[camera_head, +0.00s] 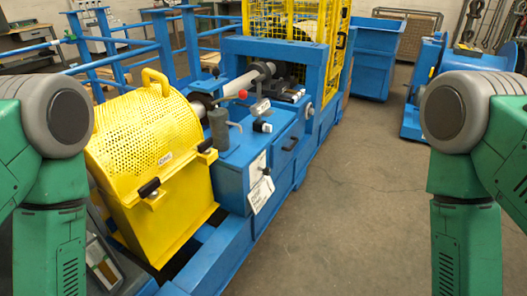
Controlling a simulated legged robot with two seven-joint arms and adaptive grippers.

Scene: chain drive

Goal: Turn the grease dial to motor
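A blue machine (230,172) stands in the middle of the view. A small black-and-white knob (262,126) sits on top of its front housing. A round pale knob (309,109) sits on its side further back. I cannot tell which of these is the grease dial, and no motor marking or dial setting is readable. A lever with a red ball (242,94) and a dark grey cylinder (219,129) stand near the first knob. Only the green links of my two arms show, at the left and right edges. Both grippers are out of view.
A yellow perforated guard (140,130) with a handle covers the machine's near left end. A yellow mesh cage (290,30) stands behind. A tag (261,193) hangs on the front. A blue bin (370,62) stands at the back. The concrete floor (360,190) to the right is clear.

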